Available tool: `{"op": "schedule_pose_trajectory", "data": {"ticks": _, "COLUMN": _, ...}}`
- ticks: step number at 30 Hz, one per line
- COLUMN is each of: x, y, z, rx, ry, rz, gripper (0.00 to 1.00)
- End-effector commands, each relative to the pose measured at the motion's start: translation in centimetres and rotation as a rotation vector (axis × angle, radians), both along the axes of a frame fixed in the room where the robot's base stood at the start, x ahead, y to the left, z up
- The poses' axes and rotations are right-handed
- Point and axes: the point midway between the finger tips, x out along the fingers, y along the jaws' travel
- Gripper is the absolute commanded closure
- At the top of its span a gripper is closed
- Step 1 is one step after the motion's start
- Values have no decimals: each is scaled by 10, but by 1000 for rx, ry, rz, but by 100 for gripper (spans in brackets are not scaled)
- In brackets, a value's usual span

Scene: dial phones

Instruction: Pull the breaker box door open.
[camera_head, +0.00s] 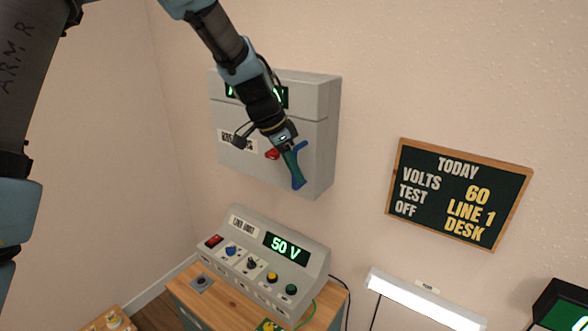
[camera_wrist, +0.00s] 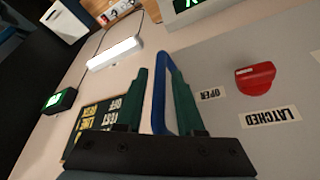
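The grey breaker box (camera_head: 318,130) hangs on the wall in the head view, with its door (camera_wrist: 235,60) filling the right of the wrist view. A blue handle (camera_head: 299,178) stands at the door's right side; it also shows in the wrist view (camera_wrist: 158,95). My gripper (camera_head: 291,163) is at the handle. In the wrist view my green fingers (camera_wrist: 160,64) stand apart, one on each side of the blue handle, with a gap on the left; firm contact cannot be told. A red knob (camera_wrist: 255,76) sits between labels reading OPEN and LATCHED. The door looks closed.
A grey console (camera_head: 262,262) showing 50 V stands on a wooden-topped cabinet (camera_head: 190,292) below the box. A chalkboard (camera_head: 458,195) and a white lamp (camera_head: 425,303) are to the right. The wall right of the box is bare up to the chalkboard.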

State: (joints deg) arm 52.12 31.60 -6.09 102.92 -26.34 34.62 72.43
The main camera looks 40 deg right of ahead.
Motion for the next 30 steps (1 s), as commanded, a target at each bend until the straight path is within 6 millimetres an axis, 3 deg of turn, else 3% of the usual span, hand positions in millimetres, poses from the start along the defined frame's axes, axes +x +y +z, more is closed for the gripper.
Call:
{"op": "schedule_pose_trajectory", "data": {"ticks": 2, "x": 0, "y": 0, "z": 0, "rx": 0, "ry": 0, "rz": 0, "gripper": 73}}
{"op": "schedule_pose_trajectory", "data": {"ticks": 9, "x": 0, "y": 0, "z": 0, "rx": 0, "ry": 0, "rz": 0, "gripper": 100}}
{"op": "schedule_pose_trajectory", "data": {"ticks": 30, "x": 0, "y": 0, "z": 1, "rx": 0, "ry": 0, "rz": 0, "gripper": 100}}
